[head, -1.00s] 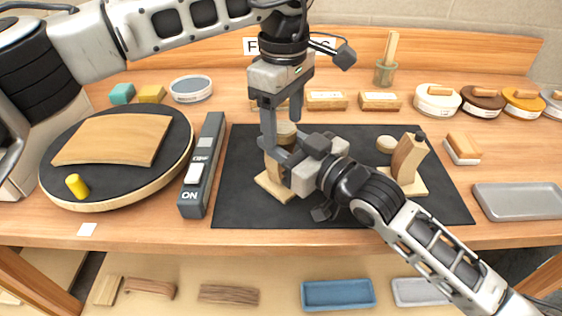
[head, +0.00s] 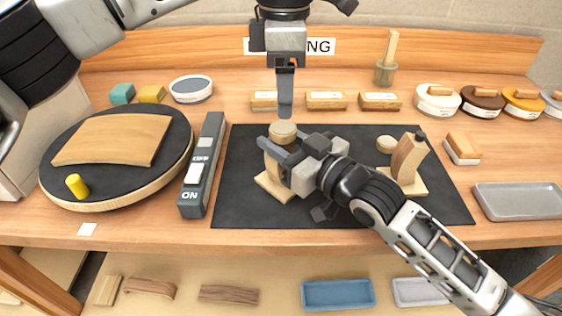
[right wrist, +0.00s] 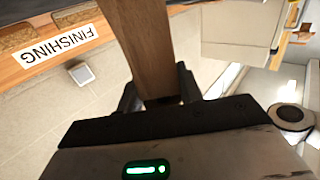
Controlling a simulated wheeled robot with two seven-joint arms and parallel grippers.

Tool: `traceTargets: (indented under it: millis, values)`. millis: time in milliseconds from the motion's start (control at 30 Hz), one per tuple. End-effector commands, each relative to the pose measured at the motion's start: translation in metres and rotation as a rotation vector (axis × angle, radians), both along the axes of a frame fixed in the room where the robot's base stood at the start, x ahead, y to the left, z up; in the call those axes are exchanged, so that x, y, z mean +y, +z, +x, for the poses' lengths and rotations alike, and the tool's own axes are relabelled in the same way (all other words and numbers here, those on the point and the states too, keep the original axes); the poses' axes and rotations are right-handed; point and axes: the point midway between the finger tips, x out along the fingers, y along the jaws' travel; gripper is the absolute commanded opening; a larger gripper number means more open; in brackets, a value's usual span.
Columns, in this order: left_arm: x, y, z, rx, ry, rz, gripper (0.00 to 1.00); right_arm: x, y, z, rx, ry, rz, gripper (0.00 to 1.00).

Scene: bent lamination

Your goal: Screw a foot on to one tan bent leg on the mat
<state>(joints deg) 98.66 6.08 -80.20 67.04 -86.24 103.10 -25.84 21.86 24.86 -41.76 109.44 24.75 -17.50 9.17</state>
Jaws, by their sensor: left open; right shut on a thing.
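A tan bent leg (head: 273,170) stands on a pale wooden base (head: 273,187) on the black mat (head: 335,212). A round wooden foot (head: 283,131) sits at its top; its seating is partly hidden. My right gripper (head: 272,157) is shut on this leg from the right; the leg also shows between the fingers in the right wrist view (right wrist: 150,45). My left gripper (head: 285,112) is open and empty, pointing down just above and behind the foot, its fingers seen edge-on. A second bent leg (head: 407,160) with a dark tip stands on the right, beside a loose round foot (head: 386,144).
A round turntable (head: 60,192) with a curved wooden sheet and a grey ON/OFF switch box (head: 203,160) lie left of the mat. A grey tray (head: 518,201) is at right. The mat's front is clear.

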Motion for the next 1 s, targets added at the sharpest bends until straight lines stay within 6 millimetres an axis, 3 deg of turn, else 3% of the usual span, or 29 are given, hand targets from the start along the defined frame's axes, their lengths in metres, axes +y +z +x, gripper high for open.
traceTargets:
  millis: [200, 400, 833, 1000]
  values:
    - [0.000, 0.012, 0.000, 0.002, 0.469, -0.001, 0.58, 0.000, -0.001, 0.000, 0.003, 0.000, -0.001, 0.00]
    - [0.001, 0.018, 0.000, 0.002, 0.706, -0.001, 0.58, 0.000, -0.001, 0.000, 0.003, 0.000, -0.001, 0.00]
    - [0.001, 0.018, 0.000, 0.003, 0.751, -0.001, 0.58, 0.000, -0.001, 0.000, 0.003, 0.000, -0.001, 0.00]
    - [0.001, 0.004, 0.000, 0.004, 0.750, 0.000, 0.58, 0.000, -0.001, 0.000, 0.003, 0.000, -0.001, 0.00]
